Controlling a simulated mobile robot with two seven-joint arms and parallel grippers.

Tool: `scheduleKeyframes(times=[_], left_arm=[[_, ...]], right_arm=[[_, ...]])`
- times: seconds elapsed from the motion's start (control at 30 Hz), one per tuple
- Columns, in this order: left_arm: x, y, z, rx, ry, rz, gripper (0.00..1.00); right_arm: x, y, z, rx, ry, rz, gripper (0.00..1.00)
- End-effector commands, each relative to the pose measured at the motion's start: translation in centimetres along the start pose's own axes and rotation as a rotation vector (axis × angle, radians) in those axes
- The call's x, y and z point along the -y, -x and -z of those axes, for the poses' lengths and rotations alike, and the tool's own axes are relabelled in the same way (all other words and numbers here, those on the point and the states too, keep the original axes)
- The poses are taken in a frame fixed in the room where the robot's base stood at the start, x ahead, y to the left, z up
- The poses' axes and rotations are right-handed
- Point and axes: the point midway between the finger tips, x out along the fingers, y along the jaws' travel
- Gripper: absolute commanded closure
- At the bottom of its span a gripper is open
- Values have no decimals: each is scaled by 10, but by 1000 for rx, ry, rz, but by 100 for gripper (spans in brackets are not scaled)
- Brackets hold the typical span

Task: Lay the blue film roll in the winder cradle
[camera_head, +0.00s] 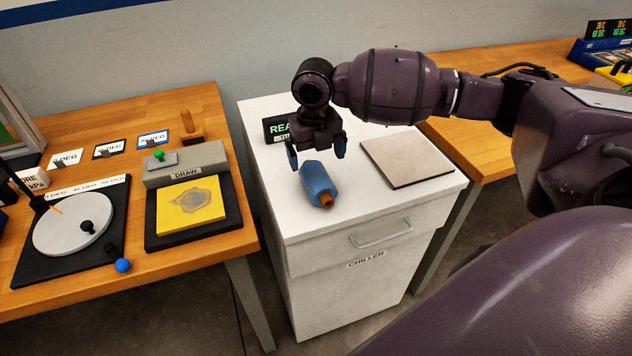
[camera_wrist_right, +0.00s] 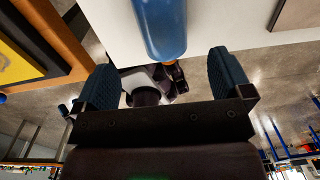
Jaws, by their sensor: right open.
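The blue film roll (camera_head: 319,184) lies on the white top of the chiller, an orange-brown core end showing at its near end. My right gripper (camera_head: 317,150) is open just above and behind the roll, pointing down with its fingers apart. In the right wrist view the roll (camera_wrist_right: 163,25) is at the top middle, in line with the gap between the open blue fingers (camera_wrist_right: 164,80). Nothing is held between them. My left gripper is not in view. I cannot make out a winder cradle in either view.
The chiller (camera_head: 305,222) also bears a flat grey-beige plate (camera_head: 407,160) at right and a dark display at the back. The left wooden bench (camera_head: 190,262) holds a round dial plate, a yellow pad (camera_head: 191,205) and several small cards. Another bench (camera_head: 480,150) stands right, partly behind my arm.

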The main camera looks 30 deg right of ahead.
Motion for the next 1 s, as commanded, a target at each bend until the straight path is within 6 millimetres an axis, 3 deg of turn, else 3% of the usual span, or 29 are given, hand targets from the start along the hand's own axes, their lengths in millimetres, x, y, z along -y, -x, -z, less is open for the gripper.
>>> scheduleKeyframes(times=[0.1, 0.43, 0.7, 1.0], left_arm=[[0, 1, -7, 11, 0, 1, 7], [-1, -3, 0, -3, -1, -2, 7], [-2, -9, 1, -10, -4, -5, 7], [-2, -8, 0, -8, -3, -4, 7]], right_arm=[[0, -21, 0, -3, -1, -1, 3], [1, -44, -2, -1, -1, -1, 3], [3, -80, -6, -1, -2, -1, 3], [3, -84, -6, 2, -2, -2, 3]])
